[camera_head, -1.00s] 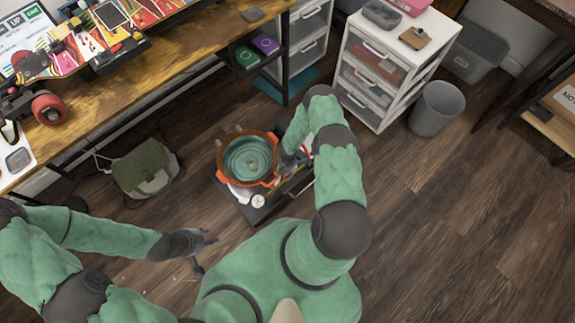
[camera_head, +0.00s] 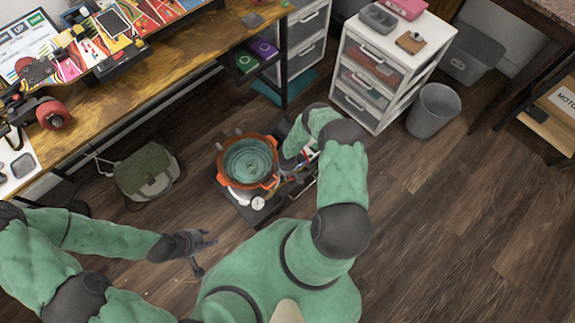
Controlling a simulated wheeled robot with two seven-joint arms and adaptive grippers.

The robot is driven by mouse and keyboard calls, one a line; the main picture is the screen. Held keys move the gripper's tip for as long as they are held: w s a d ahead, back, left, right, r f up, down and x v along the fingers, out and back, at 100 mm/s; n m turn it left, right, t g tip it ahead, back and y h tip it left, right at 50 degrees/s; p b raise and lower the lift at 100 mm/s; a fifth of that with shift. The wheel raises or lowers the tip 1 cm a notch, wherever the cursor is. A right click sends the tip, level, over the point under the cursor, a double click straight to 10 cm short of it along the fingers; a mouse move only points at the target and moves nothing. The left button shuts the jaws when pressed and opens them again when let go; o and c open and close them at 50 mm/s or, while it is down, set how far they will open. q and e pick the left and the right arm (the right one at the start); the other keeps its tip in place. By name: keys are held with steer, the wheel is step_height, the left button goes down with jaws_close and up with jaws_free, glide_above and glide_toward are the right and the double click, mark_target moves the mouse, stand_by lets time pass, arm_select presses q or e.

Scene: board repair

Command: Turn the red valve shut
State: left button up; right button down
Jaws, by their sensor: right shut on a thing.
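The orange pot-like tank (camera_head: 222,180) with a teal coiled inside stands on a low dark cart (camera_head: 236,208). A small white gauge (camera_head: 258,203) sits at its front. Small red parts (camera_head: 308,154) show at the tank's right, among thin pipes; the red valve is there, mostly hidden by my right arm. My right gripper (camera_head: 296,160) is down at these parts, shut on the valve, its fingertips mostly hidden. My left gripper (camera_head: 207,253) is open and empty over the floor, left of and below the cart.
A wooden workbench (camera_head: 150,75) runs along the upper left. A green-grey bag (camera_head: 147,172) lies on the floor left of the cart. A white drawer unit (camera_head: 385,75) and a grey bin (camera_head: 433,110) stand at the upper right. The floor at right is clear.

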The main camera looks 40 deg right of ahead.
steer(key=m, duration=0.5)
steer(key=shift+s+p, duration=0.2)
steer(key=shift+p, duration=0.1)
stand_by(0.4)
steer(key=c, duration=1)
jaws_free()
steer(key=shift+w+d+r, duration=0.1)
steer(key=shift+r, duration=5.85)
